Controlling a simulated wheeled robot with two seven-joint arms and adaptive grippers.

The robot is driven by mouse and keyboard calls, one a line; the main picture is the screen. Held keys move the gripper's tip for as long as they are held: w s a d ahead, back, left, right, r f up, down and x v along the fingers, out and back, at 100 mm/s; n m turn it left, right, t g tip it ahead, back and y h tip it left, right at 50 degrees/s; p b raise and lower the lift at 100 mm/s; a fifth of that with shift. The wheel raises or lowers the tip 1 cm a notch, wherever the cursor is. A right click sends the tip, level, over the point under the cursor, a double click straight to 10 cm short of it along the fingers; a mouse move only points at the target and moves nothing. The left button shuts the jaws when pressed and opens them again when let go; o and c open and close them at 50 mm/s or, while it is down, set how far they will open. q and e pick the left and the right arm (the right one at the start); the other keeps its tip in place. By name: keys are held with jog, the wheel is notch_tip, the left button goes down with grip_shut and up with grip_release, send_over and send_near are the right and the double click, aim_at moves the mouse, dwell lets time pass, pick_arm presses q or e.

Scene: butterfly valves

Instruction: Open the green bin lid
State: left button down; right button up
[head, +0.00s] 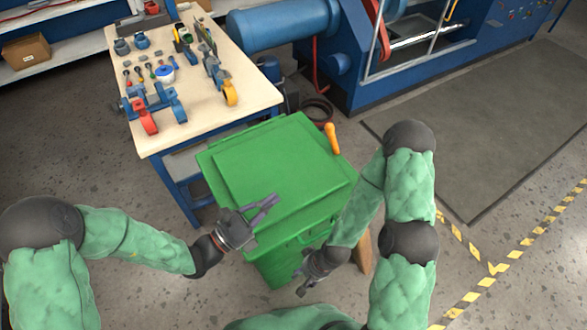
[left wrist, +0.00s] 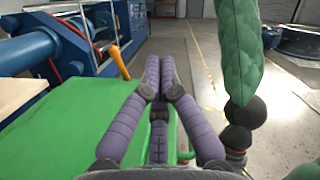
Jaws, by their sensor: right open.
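The green bin (head: 262,262) stands on the floor in the middle of the head view. Its green lid (head: 290,160) lies flat and closed on top; the lid also fills the lower left of the left wrist view (left wrist: 60,135). My left gripper (head: 274,200) is over the lid's front left part, with its fingertips brought together and nothing visible between them; I cannot tell whether it touches the lid. In the left wrist view its purple fingers (left wrist: 160,66) point forward. My right gripper (head: 302,284) is open and empty, low at the bin's front; its arm partly hides the bin's right side.
A workbench (head: 150,95) with valves and tools stands behind the bin at the left. An orange handle (head: 332,138) rises near the bin's far right corner. A blue machine (head: 350,75) is at the back. The dark floor mat (head: 480,130) at right is clear.

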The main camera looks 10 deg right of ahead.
pick_arm(q)
jog(key=w+d+r+b, duration=0.2)
jog(key=w+d+r, duration=0.3)
jog(key=d, duration=0.1)
jog(key=shift+d+r, duration=0.15)
jog(key=shift+d, duration=0.15)
dwell(1.8)
